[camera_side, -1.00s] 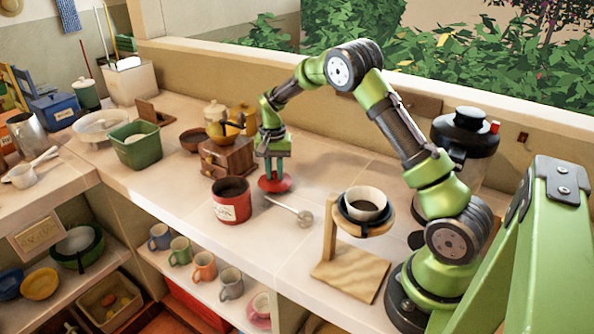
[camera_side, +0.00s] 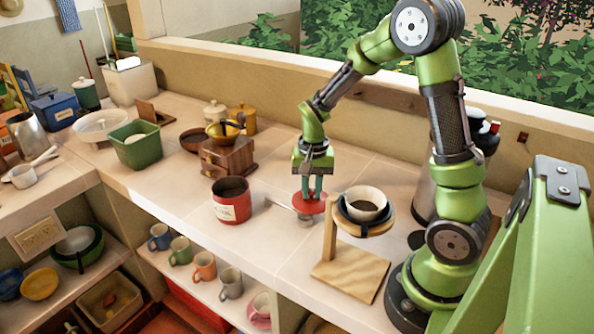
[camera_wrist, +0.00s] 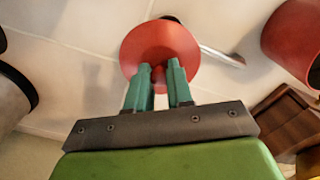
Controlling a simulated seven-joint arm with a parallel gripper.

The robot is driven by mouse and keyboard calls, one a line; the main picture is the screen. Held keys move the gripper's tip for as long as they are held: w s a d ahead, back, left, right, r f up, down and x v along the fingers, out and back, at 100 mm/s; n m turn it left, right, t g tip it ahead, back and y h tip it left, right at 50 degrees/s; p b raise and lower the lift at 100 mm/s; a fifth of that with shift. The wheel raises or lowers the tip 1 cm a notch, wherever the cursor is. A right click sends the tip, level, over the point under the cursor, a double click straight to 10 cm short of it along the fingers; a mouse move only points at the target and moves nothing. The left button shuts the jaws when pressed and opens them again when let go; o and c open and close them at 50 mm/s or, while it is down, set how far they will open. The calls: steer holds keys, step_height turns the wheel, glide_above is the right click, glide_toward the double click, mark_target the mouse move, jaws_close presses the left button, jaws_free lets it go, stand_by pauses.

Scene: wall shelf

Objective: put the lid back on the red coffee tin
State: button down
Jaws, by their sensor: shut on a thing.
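The red coffee tin (camera_side: 232,205) stands upright and open on the counter, dark inside; part of it shows in the wrist view (camera_wrist: 292,45). My gripper (camera_side: 311,194) is shut on the red lid (camera_side: 308,206), holding it by its knob. The lid shows in the wrist view as a red disc (camera_wrist: 158,42) beyond my green fingers (camera_wrist: 159,80). The lid is to the right of the tin, apart from it, over or close to the scoop (camera_side: 288,211). I cannot tell its exact height above the counter.
The pour-over stand (camera_side: 350,270) with its dripper (camera_side: 364,203) is close to the right of the lid. A wooden coffee grinder (camera_side: 228,156) stands behind the tin. The counter's front edge runs just in front of the tin.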

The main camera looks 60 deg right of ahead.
mark_target(312, 190)
step_height(312, 190, up, 17)
steer(key=w+a, duration=0.5)
steer(key=w, duration=0.4)
steer(key=w+a, duration=0.6)
steer(key=w, duration=0.3)
step_height(312, 190, down, 12)
steer(key=shift+s+d, duration=0.35)
steer(key=shift+f, duration=0.4)
stand_by(1.6)
steer(key=c, duration=0.9)
jaws_free()
